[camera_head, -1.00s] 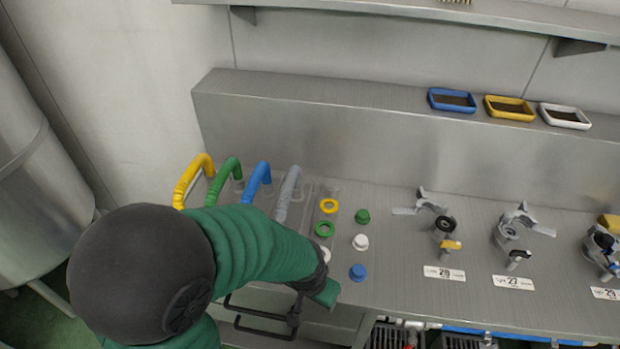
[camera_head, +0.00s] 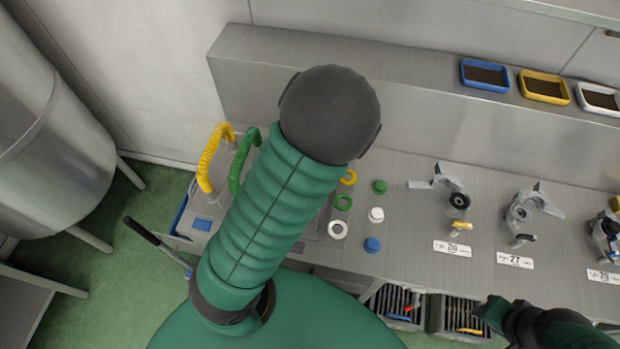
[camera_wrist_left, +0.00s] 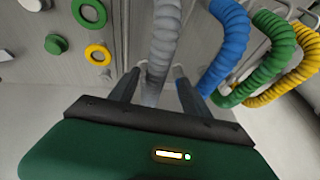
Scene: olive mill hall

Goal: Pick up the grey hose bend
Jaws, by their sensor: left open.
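The grey hose bend (camera_wrist_left: 166,42) is a ribbed tube in the left wrist view, running down from the top edge to between my left gripper's fingers. My left gripper (camera_wrist_left: 156,76) is open, with one dark finger on each side of the grey bend. I cannot tell whether either finger touches it. In the head view my left arm hides the grey bend and the left gripper. Part of my right arm's end, with the right gripper (camera_head: 492,312), shows at the lower right; its fingers cannot be made out.
Right of the grey bend in the wrist view are the blue bend (camera_wrist_left: 228,42), green bend (camera_wrist_left: 268,62) and yellow bend (camera_wrist_left: 290,82). The blue one is close. Rings and caps (camera_head: 376,214) lie on the bench's other side. A raised ledge (camera_head: 400,100) runs behind.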

